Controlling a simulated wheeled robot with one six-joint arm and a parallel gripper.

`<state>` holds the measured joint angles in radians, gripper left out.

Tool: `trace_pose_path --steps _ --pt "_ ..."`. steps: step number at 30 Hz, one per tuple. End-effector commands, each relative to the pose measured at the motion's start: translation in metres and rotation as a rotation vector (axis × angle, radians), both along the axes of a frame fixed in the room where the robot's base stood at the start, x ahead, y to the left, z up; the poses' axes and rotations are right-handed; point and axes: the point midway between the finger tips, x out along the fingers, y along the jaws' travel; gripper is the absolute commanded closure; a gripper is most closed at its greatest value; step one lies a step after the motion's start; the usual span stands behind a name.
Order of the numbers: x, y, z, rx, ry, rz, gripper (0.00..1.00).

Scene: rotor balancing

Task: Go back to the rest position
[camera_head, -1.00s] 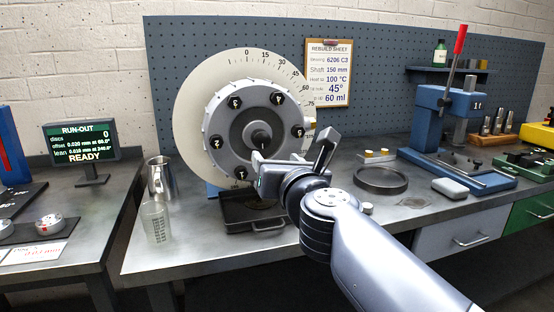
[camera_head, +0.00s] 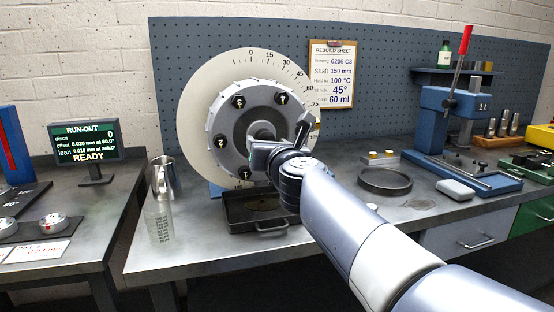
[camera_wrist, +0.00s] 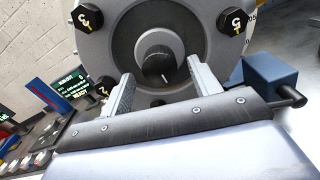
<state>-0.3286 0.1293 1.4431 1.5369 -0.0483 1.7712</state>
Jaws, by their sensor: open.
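My gripper (camera_wrist: 158,90) is open in the wrist view, with its two fingers apart and nothing between them. The rotor (camera_head: 230,125), a grey disc with numbered dark studs, stands upright in front of a pale degree dial (camera_head: 200,95). The rotor's dark centre hub (camera_wrist: 158,58) shows beyond and between the fingertips in the wrist view; whether the fingers touch it I cannot tell. In the head view my gripper (camera_head: 262,150) is in front of the rotor's lower right and hides part of it and the hub.
A black tray (camera_head: 232,222) sits below the rotor. A metal jug (camera_head: 163,175) and clear beaker (camera_head: 159,222) stand to the left. The run-out screen (camera_head: 84,140) reads READY.

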Motion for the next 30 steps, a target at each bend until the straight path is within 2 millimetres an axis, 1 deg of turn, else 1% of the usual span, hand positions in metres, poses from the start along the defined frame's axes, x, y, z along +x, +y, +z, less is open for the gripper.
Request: trace_pose_path --steps 3,6,18,23,30 --pt "0.007 0.002 0.0 0.0 0.0 0.0 0.41" --pt "0.01 0.003 0.0 -0.001 0.0 0.0 0.41" --pt "0.007 0.002 0.0 -0.007 -0.003 0.0 0.41" --pt "-0.005 -0.002 0.001 0.0 -0.001 0.0 0.41" --pt "-0.039 -0.011 0.001 0.002 -0.002 0.0 0.41"
